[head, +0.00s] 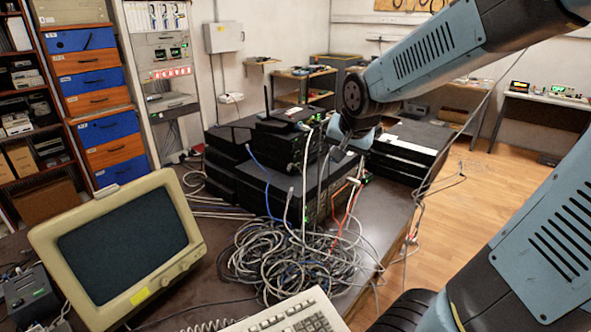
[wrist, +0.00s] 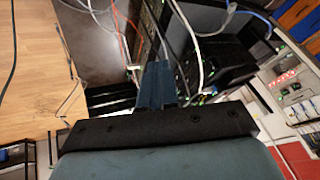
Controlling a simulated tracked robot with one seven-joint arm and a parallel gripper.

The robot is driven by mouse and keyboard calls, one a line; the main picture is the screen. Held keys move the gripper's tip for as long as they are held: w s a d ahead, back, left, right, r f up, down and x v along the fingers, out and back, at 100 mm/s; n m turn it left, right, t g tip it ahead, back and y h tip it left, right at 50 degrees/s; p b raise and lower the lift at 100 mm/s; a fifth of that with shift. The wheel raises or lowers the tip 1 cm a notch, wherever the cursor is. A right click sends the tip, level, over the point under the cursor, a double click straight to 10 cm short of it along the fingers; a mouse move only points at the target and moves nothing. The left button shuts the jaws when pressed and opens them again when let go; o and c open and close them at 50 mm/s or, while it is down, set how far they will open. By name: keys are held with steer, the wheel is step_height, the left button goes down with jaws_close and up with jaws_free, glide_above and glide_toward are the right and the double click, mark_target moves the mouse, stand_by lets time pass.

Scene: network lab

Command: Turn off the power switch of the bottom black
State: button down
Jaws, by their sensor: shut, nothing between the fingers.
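A stack of black network devices stands on the dark table in the head view, with smaller units on top of a wide bottom black unit (head: 262,192). Its right-facing side carries ports, small green lights and plugged cables. I cannot make out the power switch. My gripper (head: 347,142) is shut and empty, beside the upper right part of the stack, above the cabled side. In the wrist view, my gripper's fingers (wrist: 156,75) are together, with cables and dark device faces beyond them. Whether they touch a cable or device is unclear.
A tangle of cables (head: 290,258) lies in front of the stack. Blue, white and red cables hang there. A beige monitor (head: 122,245) and keyboard (head: 290,318) stand at the near side. More black units (head: 408,148) lie behind my gripper. Wooden floor is open at right.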

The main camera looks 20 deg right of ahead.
mark_target(294, 170)
steer(key=w+a+f+m+t, duration=0.1)
steer(key=w+a+f+m, duration=0.1)
steer(key=w+f, duration=0.4)
steer(key=w+m, duration=0.1)
steer(key=w, duration=0.3)
steer(key=shift+f+h, duration=0.3)
steer(key=shift+w, duration=0.1)
steer(key=shift+w+f, duration=0.25)
steer(key=shift+f, duration=0.05)
steer(key=shift+x, duration=4.7)
steer(key=shift+w+a+r, duration=0.2)
steer(key=shift+w+a, duration=0.4)
steer(key=shift+w, duration=0.2)
steer(key=shift+w+a+r, duration=0.15)
steer(key=shift+w+a, duration=0.45)
steer(key=shift+w, duration=0.15)
steer(key=shift+d, duration=0.1)
